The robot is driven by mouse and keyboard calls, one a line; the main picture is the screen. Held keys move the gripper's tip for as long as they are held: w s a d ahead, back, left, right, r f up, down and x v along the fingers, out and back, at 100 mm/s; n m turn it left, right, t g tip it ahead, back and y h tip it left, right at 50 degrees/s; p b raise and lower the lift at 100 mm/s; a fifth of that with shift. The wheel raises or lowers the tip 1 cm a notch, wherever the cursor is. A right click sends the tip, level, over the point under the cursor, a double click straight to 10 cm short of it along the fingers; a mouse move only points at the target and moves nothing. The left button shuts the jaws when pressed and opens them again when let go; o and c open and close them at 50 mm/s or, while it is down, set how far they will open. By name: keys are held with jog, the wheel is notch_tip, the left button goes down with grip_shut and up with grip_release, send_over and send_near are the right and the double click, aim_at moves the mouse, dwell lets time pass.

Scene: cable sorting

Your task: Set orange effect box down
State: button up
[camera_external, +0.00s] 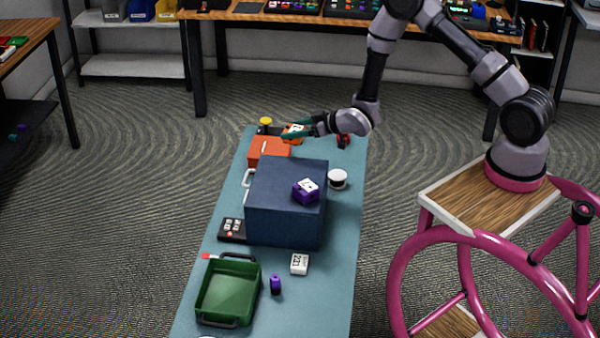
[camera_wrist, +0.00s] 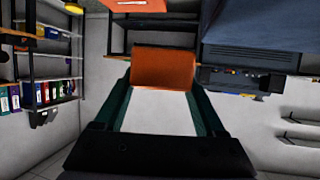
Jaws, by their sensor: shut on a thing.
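The orange effect box (camera_external: 294,131) is at the far end of the teal table (camera_external: 339,262), just behind a red-orange bin. My gripper (camera_external: 296,132) reaches in from the right and is shut on it.
A red-orange bin (camera_external: 268,150) and a large dark blue box (camera_external: 285,222) with a purple box (camera_external: 306,190) on top stand near. A white round thing (camera_external: 338,179), a green bin (camera_external: 228,292) and a white box (camera_external: 300,264) are also on the table. The right strip is fairly clear.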

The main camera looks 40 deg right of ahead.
jog(key=w+d+f, duration=0.2)
jog(key=d+f, duration=0.2)
jog(key=w+d+f+m+h, duration=0.1)
jog(key=w+d+f, duration=0.1)
jog(key=d+f, duration=0.2)
jog(key=w+d+f+m+t+h, duration=0.1)
jog(key=w+d+f, duration=0.1)
jog(key=d+f, duration=0.2)
jog(key=shift+d+f, duration=0.2)
jog(key=shift+d, duration=0.9)
jog(key=shift+f, duration=2.6)
jog(key=shift+f, duration=0.15)
